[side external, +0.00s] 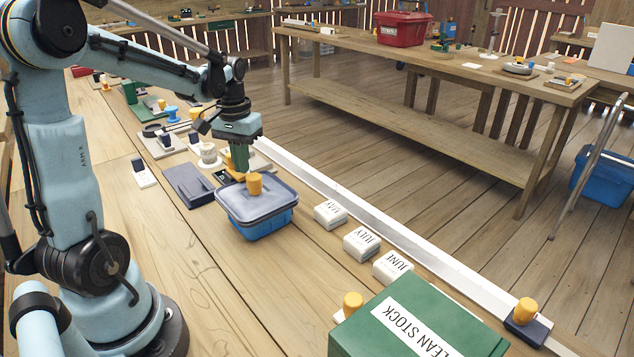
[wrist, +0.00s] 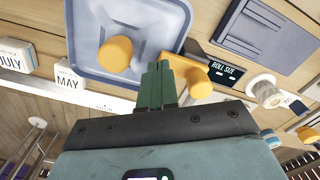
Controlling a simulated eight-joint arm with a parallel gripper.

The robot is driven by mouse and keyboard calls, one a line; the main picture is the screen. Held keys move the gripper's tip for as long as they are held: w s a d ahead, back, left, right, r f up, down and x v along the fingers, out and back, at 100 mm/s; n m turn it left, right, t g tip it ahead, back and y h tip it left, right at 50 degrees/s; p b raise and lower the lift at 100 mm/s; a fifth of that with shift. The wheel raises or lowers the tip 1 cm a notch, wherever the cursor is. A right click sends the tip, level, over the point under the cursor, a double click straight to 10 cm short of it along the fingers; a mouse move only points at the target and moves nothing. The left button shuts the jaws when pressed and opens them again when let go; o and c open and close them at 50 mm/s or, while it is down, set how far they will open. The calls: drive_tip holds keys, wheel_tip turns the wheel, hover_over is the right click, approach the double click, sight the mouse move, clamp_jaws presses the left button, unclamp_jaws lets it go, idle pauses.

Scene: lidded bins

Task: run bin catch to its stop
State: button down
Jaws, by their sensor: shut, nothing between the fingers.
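A blue bin (side external: 262,224) stands on the bench with a grey lid (side external: 283,201) on it. A yellow knob (side external: 254,183) stands on the lid; in the wrist view this knob (wrist: 115,54) is left of my fingers. My gripper (side external: 239,168) points down at the bin's far side, its green fingers shut and empty. In the wrist view the shut fingertips (wrist: 160,68) are by the lid's edge. A second yellow knob (wrist: 198,84) is just right of them, by a dark panel (wrist: 215,68) partly reading "ROLL". I cannot tell which part is the bin catch.
A white rail (side external: 375,226) runs along the bench edge, with a yellow-knobbed dark block (side external: 525,317) near its end. Month blocks (side external: 361,244) line its inner side. A green box (side external: 420,325) stands in front. A grey-blue plate (side external: 188,185) lies left of the bin.

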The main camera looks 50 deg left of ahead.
drive_tip(key=shift+a, duration=0.6)
drive_tip(key=shift+a, duration=0.35)
drive_tip(key=shift+a, duration=1.8)
drive_tip(key=shift+d, duration=0.8)
drive_tip(key=shift+r, duration=3.5)
